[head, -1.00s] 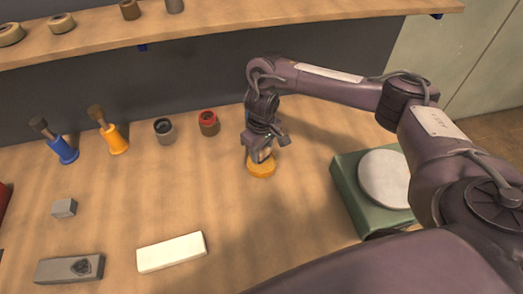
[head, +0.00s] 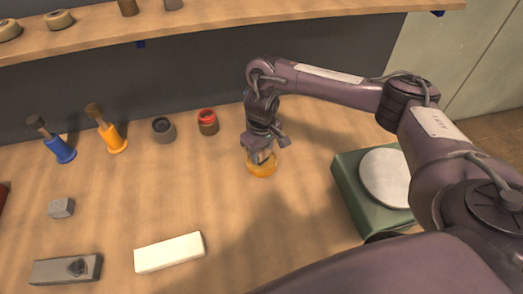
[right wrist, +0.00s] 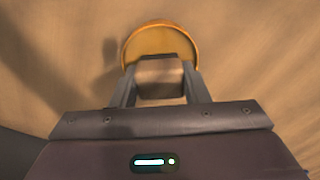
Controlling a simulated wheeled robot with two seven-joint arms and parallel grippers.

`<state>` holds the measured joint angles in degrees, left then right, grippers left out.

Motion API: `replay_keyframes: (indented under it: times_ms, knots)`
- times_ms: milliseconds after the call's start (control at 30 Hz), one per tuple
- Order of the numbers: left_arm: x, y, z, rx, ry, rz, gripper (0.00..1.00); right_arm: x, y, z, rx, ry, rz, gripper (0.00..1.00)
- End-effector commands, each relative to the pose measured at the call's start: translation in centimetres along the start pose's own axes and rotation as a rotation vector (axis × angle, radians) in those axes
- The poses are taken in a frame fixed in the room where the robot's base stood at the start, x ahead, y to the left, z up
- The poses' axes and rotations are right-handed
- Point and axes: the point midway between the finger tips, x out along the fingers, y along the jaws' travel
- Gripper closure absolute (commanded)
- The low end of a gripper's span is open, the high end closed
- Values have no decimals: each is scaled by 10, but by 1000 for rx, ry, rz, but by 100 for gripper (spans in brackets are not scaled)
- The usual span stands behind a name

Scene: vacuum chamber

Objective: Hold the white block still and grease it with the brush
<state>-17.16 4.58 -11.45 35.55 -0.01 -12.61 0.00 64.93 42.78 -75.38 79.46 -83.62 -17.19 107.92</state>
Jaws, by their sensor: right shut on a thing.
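The white block (head: 169,252) lies flat on the wooden table at the front, left of centre, with nothing touching it. Two upright brush-like things with dark tops stand at the back left, one blue (head: 59,148) and one orange (head: 108,133). My right gripper (head: 262,157) points down at a round orange-amber thing (head: 262,168) on the table. In the right wrist view its fingers close on a small brownish blocky piece (right wrist: 160,77), in front of the round orange thing (right wrist: 160,41). The piece's lower end is hidden. My left gripper is out of view.
A dark grey pot (head: 163,130) and a red-topped pot (head: 207,122) stand at the back. A green device with a round plate (head: 386,178) stands right. A shelf (head: 220,35) spans the back.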

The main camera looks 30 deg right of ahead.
Motion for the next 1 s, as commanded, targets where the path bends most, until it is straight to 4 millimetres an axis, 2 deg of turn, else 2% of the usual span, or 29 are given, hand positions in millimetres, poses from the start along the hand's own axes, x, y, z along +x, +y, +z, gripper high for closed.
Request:
replay_keyframes:
  times_ms: [1000]
  knots:
    - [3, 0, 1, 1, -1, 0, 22, 9, 0, 0, 0, 0, 0, 77]
